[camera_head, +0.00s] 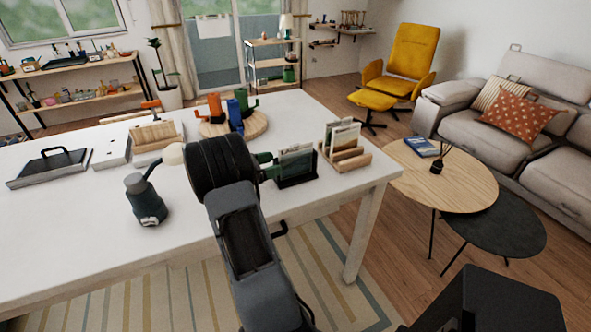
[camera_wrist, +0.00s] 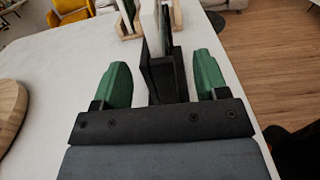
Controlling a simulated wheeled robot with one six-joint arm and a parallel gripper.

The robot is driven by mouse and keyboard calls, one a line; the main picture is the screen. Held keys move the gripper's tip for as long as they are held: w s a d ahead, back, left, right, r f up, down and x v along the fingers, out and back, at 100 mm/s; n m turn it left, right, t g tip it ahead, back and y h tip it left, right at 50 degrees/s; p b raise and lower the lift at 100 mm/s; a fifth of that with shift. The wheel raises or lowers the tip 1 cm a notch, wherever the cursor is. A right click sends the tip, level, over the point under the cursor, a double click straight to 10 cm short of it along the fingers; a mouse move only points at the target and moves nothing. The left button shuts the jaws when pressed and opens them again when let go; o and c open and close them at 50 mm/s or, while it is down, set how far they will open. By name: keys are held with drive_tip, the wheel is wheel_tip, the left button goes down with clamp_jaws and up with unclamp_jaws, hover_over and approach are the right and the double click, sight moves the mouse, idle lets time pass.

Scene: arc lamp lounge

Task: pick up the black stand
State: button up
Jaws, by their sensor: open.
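The black stand (camera_head: 298,181) is on the white table near its front right part, with dark green and pale cards upright in it. In the wrist view the black stand (camera_wrist: 165,80) lies between the two green fingers of my gripper (camera_wrist: 160,70), with a gap on both sides. My gripper (camera_head: 267,166) is open and close against the stand's left side in the head view. My arm hides part of the table behind it, and only part of the fingers shows there.
A wooden card holder (camera_head: 346,160) stands just right of the black stand. A dark grinder-like bottle (camera_head: 146,203) and a tray (camera_head: 48,168) are left. The table's front edge is near.

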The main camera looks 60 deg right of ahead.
sight(296, 168)
drive_tip(key=x, duration=0.5)
drive_tip(key=shift+w+p, duration=0.1)
drive_tip(key=shift+p, duration=0.3)
clamp_jaws()
idle(0.4)
